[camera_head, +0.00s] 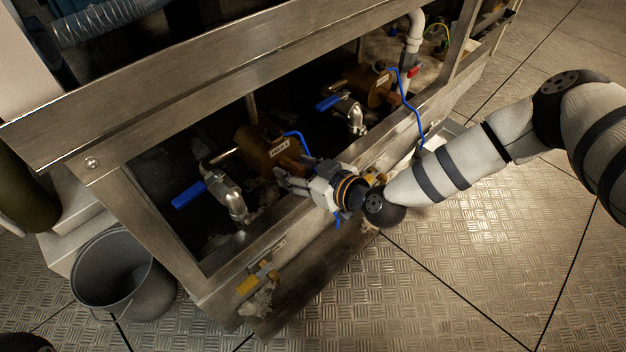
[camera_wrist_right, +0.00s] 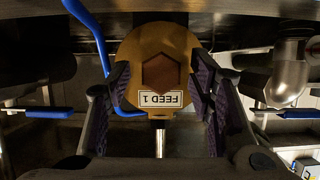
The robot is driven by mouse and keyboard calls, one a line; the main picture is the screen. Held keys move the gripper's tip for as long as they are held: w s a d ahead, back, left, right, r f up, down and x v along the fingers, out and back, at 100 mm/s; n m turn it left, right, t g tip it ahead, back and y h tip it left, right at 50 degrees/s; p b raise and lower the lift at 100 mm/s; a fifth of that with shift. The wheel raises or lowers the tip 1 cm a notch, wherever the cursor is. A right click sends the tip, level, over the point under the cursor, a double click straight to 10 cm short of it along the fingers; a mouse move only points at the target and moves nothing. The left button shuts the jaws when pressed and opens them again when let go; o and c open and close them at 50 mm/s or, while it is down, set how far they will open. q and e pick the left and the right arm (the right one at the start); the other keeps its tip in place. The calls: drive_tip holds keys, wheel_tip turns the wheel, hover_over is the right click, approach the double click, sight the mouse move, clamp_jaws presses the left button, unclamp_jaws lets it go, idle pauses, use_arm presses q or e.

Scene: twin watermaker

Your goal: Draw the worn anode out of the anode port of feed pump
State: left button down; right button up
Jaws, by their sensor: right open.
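The bronze feed pump (camera_head: 262,148) with a white label sits inside the metal frame. In the right wrist view the pump (camera_wrist_right: 135,50) is a round bronze body with a darker hexagon on its face (camera_wrist_right: 160,72), and the label reads FEED 1 upside down. A bright metal rod (camera_wrist_right: 160,138) shows below the label; I cannot tell whether it is the anode. My right gripper (camera_head: 290,178) is in front of the pump. Its fingers (camera_wrist_right: 162,92) are open, one on each side of the label, with nothing clearly held between them. My left gripper is not in view.
A second bronze pump (camera_head: 375,88) stands farther back. Blue-handled valves (camera_head: 188,194) and blue tubes (camera_head: 405,95) are close by. The frame's front rail (camera_head: 240,240) lies below my gripper. A grey bucket (camera_head: 125,280) stands at the left; the floor at right is clear.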

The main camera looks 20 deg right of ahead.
drive_tip(key=shift+w+a+f, duration=0.15)
drive_tip(key=shift+w+a, duration=0.05)
drive_tip(key=shift+w, duration=0.3)
clamp_jaws()
drive_tip(key=c, duration=1)
unclamp_jaws()
clamp_jaws()
drive_tip(key=shift+s+d+p, duration=0.3)
drive_tip(key=shift+s+p, duration=0.05)
drive_tip(key=shift+s, duration=0.45)
drive_tip(key=shift+s+d+p, duration=0.25)
drive_tip(key=shift+s+p, duration=0.05)
drive_tip(key=shift+s, duration=0.45)
drive_tip(key=shift+s+d+p, duration=0.25)
drive_tip(key=shift+s, duration=0.35)
drive_tip(key=shift+s+d+p, duration=0.2)
drive_tip(key=shift+s, duration=0.4)
